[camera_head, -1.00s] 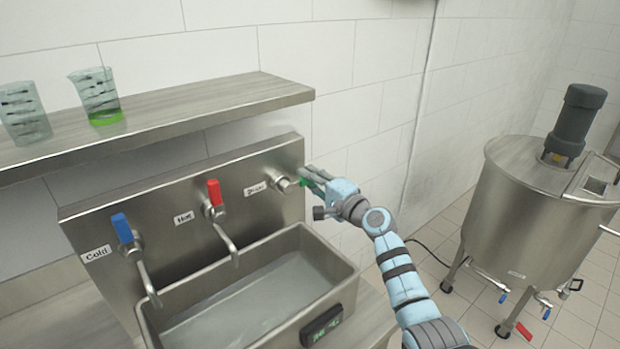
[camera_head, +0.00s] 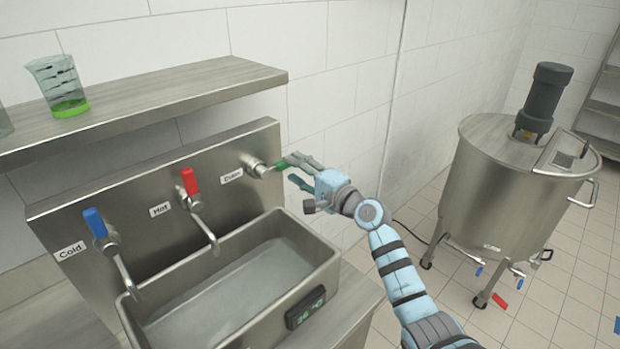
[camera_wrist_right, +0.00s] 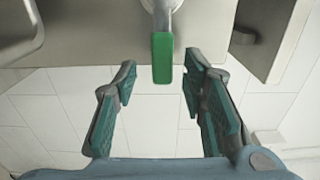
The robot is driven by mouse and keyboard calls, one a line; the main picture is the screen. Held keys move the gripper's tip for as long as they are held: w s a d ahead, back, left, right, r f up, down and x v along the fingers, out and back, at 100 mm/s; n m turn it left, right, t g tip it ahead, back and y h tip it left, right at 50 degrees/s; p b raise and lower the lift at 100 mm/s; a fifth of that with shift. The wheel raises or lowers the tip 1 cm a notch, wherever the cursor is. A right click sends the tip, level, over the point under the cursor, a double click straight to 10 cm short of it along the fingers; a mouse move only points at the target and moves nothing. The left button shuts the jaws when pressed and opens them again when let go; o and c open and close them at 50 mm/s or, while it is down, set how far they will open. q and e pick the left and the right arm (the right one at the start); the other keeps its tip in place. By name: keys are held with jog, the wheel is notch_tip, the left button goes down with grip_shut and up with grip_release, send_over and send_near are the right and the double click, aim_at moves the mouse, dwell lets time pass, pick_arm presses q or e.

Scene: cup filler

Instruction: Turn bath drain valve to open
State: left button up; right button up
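The drain valve (camera_head: 254,167) sits on the upright steel panel at the right end, beside a label that seems to read "Drain". Its green handle (camera_head: 279,166) sticks out toward my right gripper and is partly covered by the fingers. In the right wrist view the handle (camera_wrist_right: 162,60) points straight down the picture. My right gripper (camera_head: 287,170) is open; its fingertips (camera_wrist_right: 160,72) stand on either side of the handle's end, with a visible gap on both sides. The steel bath (camera_head: 225,290) below holds cloudy liquid. My left gripper is not in view.
The cold valve with a blue handle (camera_head: 95,222) and the hot valve with a red handle (camera_head: 190,182) are farther left on the panel. A shelf (camera_head: 190,88) with a beaker (camera_head: 60,85) hangs above. A steel tank (camera_head: 515,190) stands on the right.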

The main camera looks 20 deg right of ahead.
jog(key=v, duration=0.8)
